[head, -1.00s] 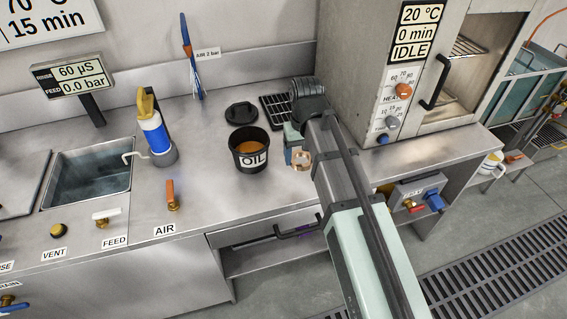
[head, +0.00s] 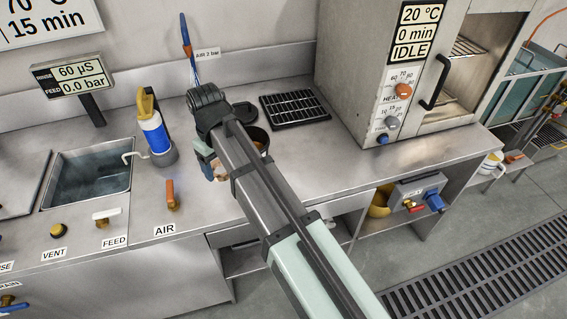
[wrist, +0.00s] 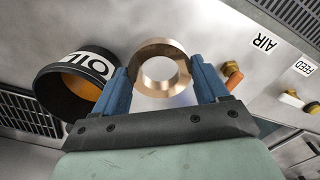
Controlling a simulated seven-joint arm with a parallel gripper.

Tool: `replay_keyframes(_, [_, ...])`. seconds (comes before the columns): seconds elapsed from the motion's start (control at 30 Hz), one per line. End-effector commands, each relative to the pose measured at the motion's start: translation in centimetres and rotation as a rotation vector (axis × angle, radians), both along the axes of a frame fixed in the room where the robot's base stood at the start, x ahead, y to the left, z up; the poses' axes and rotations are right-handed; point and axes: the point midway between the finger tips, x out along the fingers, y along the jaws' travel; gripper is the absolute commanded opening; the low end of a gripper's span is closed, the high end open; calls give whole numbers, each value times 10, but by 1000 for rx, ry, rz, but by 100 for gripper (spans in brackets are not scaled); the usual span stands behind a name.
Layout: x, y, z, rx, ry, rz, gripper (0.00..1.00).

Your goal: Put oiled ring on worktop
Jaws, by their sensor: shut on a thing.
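My gripper (head: 210,166) is shut on the oiled ring, a copper-coloured ring (wrist: 138,68) with a wide hole. In the wrist view the ring is pinched between the two blue fingers. In the head view only a small part of it shows beside my arm. My gripper is over the grey steel worktop (head: 320,165), left of the black oil pot (head: 263,135); the ring's height above the top is hard to tell. The pot, with amber oil inside, is partly hidden by my arm but shows in the wrist view (wrist: 97,67).
A black slotted rack (head: 294,109) lies behind the pot, with a dark lid (head: 244,111) beside it. Free worktop lies right of the pot, before the oven (head: 385,75).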

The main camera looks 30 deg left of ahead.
Motion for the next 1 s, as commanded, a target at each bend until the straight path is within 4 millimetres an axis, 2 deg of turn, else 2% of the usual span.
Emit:
replay_keyframes(0.3, [1, 2, 1, 2, -1, 284, 30])
replay_keyframes(0.57, [1, 2, -5, 2, -1, 361, 30])
replay_keyframes(1.0, [1, 2, -60, 2, 0, 361, 30])
